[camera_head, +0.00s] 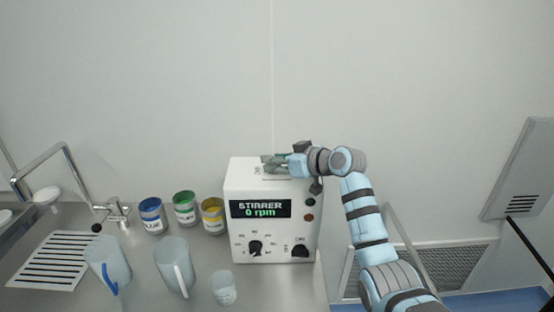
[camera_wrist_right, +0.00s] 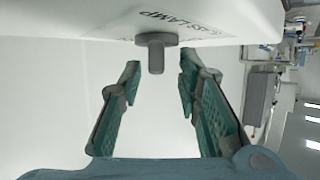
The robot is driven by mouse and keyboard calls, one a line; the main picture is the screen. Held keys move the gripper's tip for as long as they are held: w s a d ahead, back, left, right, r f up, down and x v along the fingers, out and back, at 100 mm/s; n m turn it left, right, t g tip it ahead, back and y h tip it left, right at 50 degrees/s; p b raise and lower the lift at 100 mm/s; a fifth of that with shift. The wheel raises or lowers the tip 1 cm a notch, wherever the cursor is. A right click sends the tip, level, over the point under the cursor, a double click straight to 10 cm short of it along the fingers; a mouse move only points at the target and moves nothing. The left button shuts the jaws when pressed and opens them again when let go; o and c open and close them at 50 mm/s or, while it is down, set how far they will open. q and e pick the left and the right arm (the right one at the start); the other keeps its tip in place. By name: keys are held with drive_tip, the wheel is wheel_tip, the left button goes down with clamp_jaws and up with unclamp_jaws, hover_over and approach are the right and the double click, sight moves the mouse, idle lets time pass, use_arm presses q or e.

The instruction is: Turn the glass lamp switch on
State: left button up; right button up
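The glass lamp switch (camera_wrist_right: 156,50) is a small grey knob on a white face in the right wrist view. Part of a printed label with the word "LAMP" (camera_wrist_right: 160,17) shows beside it. My right gripper (camera_wrist_right: 158,72) is open, with its two teal-padded fingers apart on either side of the knob's end and not visibly touching it. In the head view my right gripper (camera_head: 270,163) is at the top of the white stirrer box (camera_head: 275,185), and the switch cannot be made out there. My left gripper is not in view.
The stirrer box display (camera_head: 260,209) reads 0 rpm, with two dark knobs below it. Blue, green and yellow paint cans (camera_head: 184,208), clear jugs (camera_head: 174,266) and a small cup (camera_head: 223,288) stand to its left. A sink tap (camera_head: 118,212) is further left.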

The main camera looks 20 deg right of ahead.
drive_tip(key=shift+w+d+f, duration=0.1)
clamp_jaws()
drive_tip(key=shift+m+h, duration=0.3)
drive_tip(key=m+h, duration=0.2)
drive_tip(key=m+t+h, duration=0.1)
drive_tip(key=m+h, duration=0.1)
drive_tip(key=shift+a+t+h, duration=0.3)
drive_tip(key=shift+a, duration=0.1)
drive_tip(key=shift+a+m+h, duration=0.15)
drive_tip(key=shift+m+h, duration=1.85)
drive_tip(key=shift+h, duration=0.3)
unclamp_jaws()
